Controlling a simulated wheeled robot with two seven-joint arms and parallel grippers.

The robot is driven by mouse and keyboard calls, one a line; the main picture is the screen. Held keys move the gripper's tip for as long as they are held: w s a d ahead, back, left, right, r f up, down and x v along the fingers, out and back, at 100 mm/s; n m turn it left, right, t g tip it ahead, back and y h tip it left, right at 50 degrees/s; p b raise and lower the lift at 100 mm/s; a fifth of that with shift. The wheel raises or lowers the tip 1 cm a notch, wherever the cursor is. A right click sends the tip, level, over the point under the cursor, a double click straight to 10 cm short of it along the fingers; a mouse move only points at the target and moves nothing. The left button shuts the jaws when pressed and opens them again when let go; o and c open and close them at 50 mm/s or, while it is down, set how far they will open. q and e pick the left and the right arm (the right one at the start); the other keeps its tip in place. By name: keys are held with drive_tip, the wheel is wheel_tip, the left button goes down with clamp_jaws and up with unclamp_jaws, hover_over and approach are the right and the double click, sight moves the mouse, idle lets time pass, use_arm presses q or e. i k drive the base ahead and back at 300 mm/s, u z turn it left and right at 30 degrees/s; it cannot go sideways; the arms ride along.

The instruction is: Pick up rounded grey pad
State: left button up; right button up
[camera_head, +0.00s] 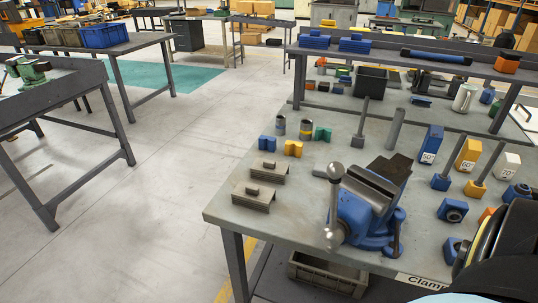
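Two grey-brown saddle-shaped pads, each with a small raised block on top, lie on the left part of the grey workbench (225,208). The far pad (270,177) is close behind the near pad (262,205). I cannot tell for sure which one is the rounded grey pad. Both sit left of the blue vise (365,210), clear of it. Neither of my grippers is in view. A dark rounded part, probably of my arm, shows at the lower right and hides that bench corner.
Blue (267,143), yellow (293,148) and teal (322,134) blocks and two small cylinders stand behind the pads. Upright posts rise behind the vise. Angle blocks (431,146) and tools crowd the right. A crate (327,272) sits below. The bench's left edge is clear.

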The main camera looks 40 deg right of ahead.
sight(319, 169)
drive_tip(key=z, duration=0.05)
drive_tip(key=i, duration=0.9)
drive_tip(key=z, duration=0.5)
